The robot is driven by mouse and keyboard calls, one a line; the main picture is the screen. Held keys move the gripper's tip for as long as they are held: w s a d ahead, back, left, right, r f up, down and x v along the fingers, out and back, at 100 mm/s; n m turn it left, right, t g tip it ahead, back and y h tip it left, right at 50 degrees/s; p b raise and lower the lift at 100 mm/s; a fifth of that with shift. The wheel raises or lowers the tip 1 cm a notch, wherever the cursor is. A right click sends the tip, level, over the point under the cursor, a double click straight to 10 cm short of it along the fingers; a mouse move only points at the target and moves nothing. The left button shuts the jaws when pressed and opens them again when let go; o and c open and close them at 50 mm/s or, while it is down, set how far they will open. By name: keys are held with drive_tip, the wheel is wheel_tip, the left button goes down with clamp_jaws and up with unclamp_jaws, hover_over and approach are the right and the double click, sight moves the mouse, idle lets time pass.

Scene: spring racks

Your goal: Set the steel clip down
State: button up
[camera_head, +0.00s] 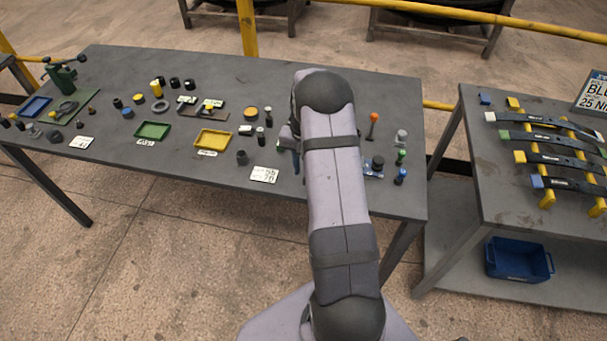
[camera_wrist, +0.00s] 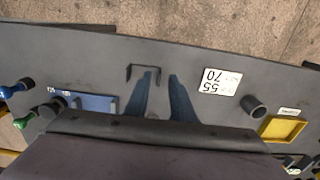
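The steel clip (camera_wrist: 143,67) appears in the wrist view as a thin, dark, U-shaped piece over the grey table top. It lies just beyond the fingertips, mostly ahead of the left finger, with one leg near the gap. My gripper (camera_wrist: 161,78) is open, its two blue-grey fingers apart with bare table showing between them. I cannot tell whether the clip touches the left fingertip.
A number card (camera_wrist: 221,80), a dark cylinder (camera_wrist: 254,108) and a yellow tray (camera_wrist: 283,128) lie right of the fingers. A blue fixture (camera_wrist: 85,101) and green and blue knobs (camera_wrist: 22,121) are left. A side bench (camera_head: 484,180) holds a spring rack.

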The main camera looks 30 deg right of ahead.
wheel_tip(320, 180, up, 9)
drive_tip(key=b, duration=0.3)
drive_tip(key=s+a+r+n, duration=0.2)
drive_tip(key=s+a, duration=0.2)
drive_tip(key=a, duration=0.4)
drive_tip(key=s+a+n, duration=0.3)
drive_tip(key=s+a, duration=0.3)
drive_tip(key=s, duration=0.3)
drive_tip(key=s+a+f+n, duration=0.1)
drive_tip(key=s+a+n, duration=0.3)
drive_tip(key=s+a, duration=0.3)
drive_tip(key=shift+s+a+f, duration=0.15)
drive_tip(key=shift+s+a, duration=0.1)
drive_tip(key=shift+s, duration=0.9)
